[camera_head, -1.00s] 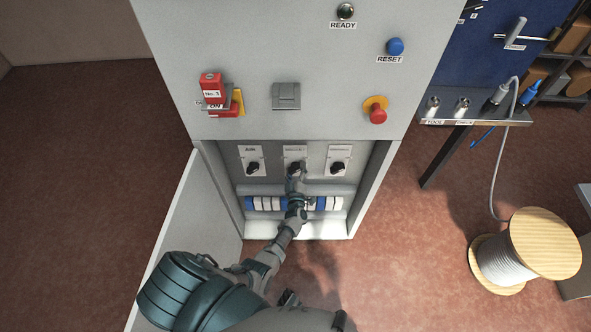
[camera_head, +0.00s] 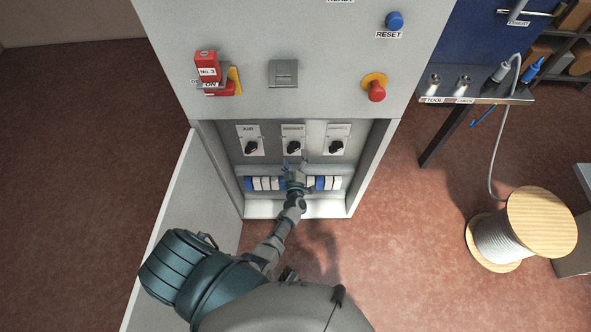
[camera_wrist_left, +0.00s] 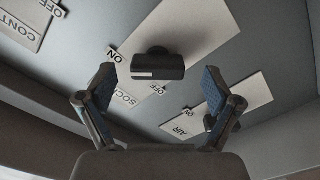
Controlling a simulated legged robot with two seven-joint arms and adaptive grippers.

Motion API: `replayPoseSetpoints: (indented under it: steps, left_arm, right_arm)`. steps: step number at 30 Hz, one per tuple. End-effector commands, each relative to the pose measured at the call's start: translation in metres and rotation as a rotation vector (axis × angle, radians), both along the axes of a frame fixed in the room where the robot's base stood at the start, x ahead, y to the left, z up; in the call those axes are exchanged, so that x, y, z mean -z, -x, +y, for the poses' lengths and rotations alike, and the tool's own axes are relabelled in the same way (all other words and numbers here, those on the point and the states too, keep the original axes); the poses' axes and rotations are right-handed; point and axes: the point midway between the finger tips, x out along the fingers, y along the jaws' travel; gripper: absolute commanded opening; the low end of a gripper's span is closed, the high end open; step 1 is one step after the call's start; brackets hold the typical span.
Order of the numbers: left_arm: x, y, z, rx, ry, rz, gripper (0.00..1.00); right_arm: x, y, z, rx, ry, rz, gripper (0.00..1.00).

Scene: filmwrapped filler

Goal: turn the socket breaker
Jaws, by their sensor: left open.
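The socket breaker (camera_head: 293,147) is the middle of three black rotary knobs on white plates in the cabinet recess. In the left wrist view its dark knob (camera_wrist_left: 158,65) shows ahead between the fingers, with a white mark on one end and ON and OFF lettering nearby. My left gripper (camera_head: 293,169) is just below the knob in the head view. Its two blue-padded fingers are spread open and empty, and seem apart from the knob. My right gripper is not in view.
The air breaker (camera_head: 252,147) and control breaker (camera_head: 337,147) flank it. A row of blue and white blocks (camera_head: 265,184) runs below. An open cabinet door (camera_head: 178,225) stands left. A red stop button (camera_head: 376,91) is above. A cable spool (camera_head: 505,235) stands right.

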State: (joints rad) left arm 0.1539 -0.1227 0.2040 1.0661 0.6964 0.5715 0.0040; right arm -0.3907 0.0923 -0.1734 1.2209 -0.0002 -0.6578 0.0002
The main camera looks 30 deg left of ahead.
Motion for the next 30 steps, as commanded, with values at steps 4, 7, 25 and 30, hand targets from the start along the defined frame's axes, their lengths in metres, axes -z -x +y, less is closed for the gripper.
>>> replayPoseSetpoints:
  steps: [4,7,25,30]
  left_arm:
    - [0.001,0.031,-0.019,-0.001,0.003,0.004,0.91]
    - [0.002,0.047,-0.03,0.001,0.002,0.005,0.91]
    - [0.002,0.069,-0.044,0.001,0.0,0.004,0.91]
    - [0.002,0.069,-0.044,0.001,0.0,0.004,0.91]
  right_arm:
    - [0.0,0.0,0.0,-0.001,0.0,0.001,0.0]
    - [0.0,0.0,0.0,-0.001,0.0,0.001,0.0]
    - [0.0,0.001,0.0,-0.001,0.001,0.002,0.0]
    - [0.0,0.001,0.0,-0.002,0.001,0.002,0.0]
